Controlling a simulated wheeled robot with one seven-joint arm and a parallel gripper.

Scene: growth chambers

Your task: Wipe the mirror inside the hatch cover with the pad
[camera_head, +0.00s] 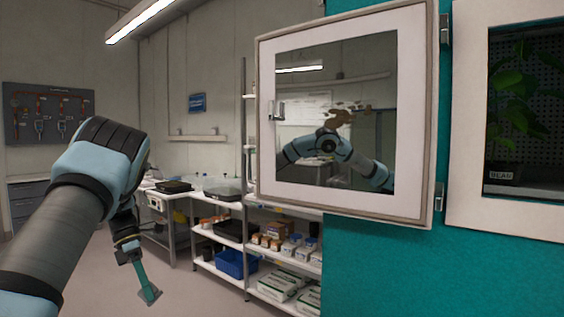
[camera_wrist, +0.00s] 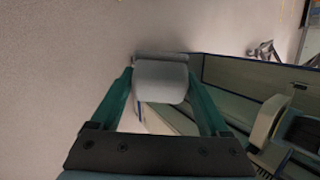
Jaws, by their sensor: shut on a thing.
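The hatch cover (camera_head: 408,110) stands swung open at the upper middle of the head view, with a light frame. The mirror (camera_head: 300,165) on its inner face reflects the room and my arm. A brown smear (camera_head: 345,113) shows on the mirror's upper right part. My gripper (camera_head: 148,292) hangs low at the left, pointing down and well apart from the mirror. In the wrist view, its teal fingers are shut on a pale grey pad (camera_wrist: 160,82). In the head view the pad is too small to make out clearly.
Right of the cover is the teal chamber (camera_head: 390,265) with an opening showing green plants (camera_head: 515,95). Behind stand white shelves (camera_head: 205,262) with boxes and a blue bin (camera_head: 236,264), and a bench with trays. The space between my gripper and the cover looks free.

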